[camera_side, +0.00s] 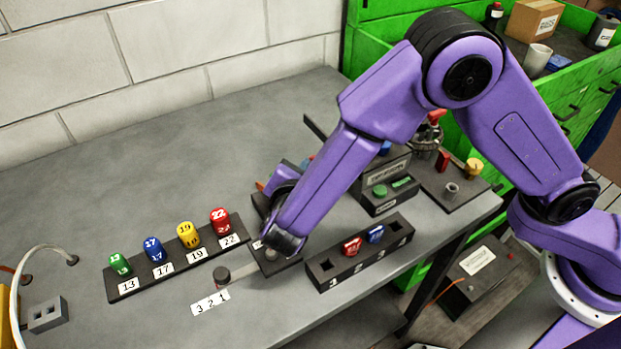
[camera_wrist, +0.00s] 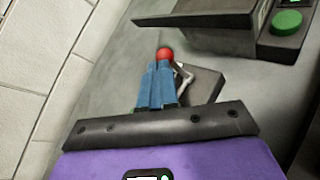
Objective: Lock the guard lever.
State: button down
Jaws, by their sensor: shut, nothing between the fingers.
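A red ball knob (camera_wrist: 165,53) shows in the wrist view, right at my fingertips. A thin pale metal rod (camera_wrist: 184,75) lies beside it, over a dark base plate (camera_wrist: 206,87); these look like the guard lever, but I cannot tell how knob and rod join. My gripper (camera_wrist: 160,66) has blue fingers, shut together and empty, close to or touching the knob. Whether they touch is unclear. In the side view my purple arm hides most of the lever area and my fingers, so the lever's angle cannot be read there.
A rack (camera_side: 182,262) with several numbered coloured pegs stands to the left. A slotted block (camera_side: 325,271) with a red and a blue piece stands in front. A dark box with a green button (camera_side: 380,191) stands to the right. The table's back left is clear.

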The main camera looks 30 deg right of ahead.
jog(key=shift+w+r, duration=0.2)
jog(key=shift+w, duration=0.8)
jog(key=shift+s+r, duration=0.1)
jog(key=shift+r, duration=0.1)
jog(key=shift+r, duration=0.6)
jog(key=shift+a, duration=0.1)
jog(key=s+a+r, duration=0.2)
jog(key=a+r, duration=0.3)
jog(key=r, duration=0.2)
jog(key=shift+s+a+r, duration=0.35)
jog(key=shift+r, duration=0.05)
